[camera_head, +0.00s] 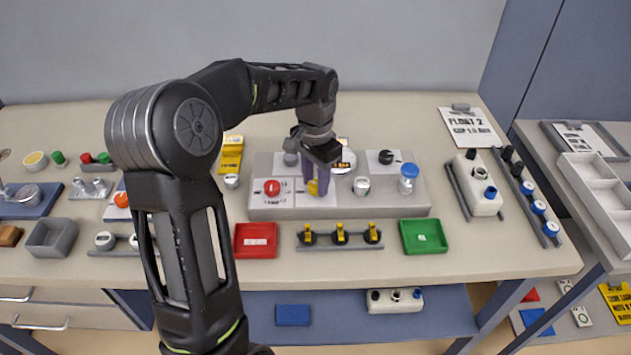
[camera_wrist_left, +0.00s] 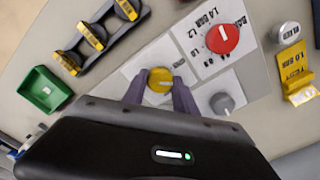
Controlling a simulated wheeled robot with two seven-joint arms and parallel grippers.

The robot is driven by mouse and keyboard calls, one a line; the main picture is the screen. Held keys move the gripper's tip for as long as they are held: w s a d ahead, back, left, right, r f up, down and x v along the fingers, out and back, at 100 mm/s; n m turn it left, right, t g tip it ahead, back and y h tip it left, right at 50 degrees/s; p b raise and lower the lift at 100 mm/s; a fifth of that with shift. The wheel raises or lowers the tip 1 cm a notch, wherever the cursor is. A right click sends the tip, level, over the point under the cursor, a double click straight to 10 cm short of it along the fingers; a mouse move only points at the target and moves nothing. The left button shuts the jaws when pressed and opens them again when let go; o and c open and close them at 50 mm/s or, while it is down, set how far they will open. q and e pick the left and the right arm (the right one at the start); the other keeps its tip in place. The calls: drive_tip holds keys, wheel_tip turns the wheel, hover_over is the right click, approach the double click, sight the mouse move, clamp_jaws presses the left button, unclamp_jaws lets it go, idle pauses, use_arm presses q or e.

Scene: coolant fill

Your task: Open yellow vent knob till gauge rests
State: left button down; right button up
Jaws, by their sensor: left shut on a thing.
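The yellow vent knob (camera_head: 313,188) stands on a white label on the grey panel (camera_head: 400,208). It also shows in the left wrist view (camera_wrist_left: 159,79), with a pale mark on its top. My left gripper (camera_wrist_left: 159,84) has its two purple fingers on either side of the knob and is shut on it. In the head view my left gripper (camera_head: 316,178) reaches down from above. A round white dial (camera_head: 346,158), apparently the gauge, is partly hidden behind the gripper; its needle cannot be read. My right gripper is not in view.
A red knob (camera_head: 271,188) is left of the yellow knob, and a grey knob (camera_head: 290,158) is behind. A black knob (camera_head: 386,157) and a blue-capped part (camera_head: 409,173) are to the right. Red (camera_head: 256,252) and green (camera_head: 405,246) trays lie in front.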

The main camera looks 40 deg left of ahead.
sight(316, 184)
use_arm(q)
drive_tip(key=n, duration=0.6)
drive_tip(key=shift+n+b, duration=0.35)
drive_tip(key=shift+n, duration=0.05)
drive_tip(key=c, duration=1)
unclamp_jaws()
drive_tip(key=shift+o, duration=0.2)
wheel_tip(316, 184, up, 8)
drive_tip(key=shift+f+b, duration=0.1)
drive_tip(key=shift+b, duration=0.2)
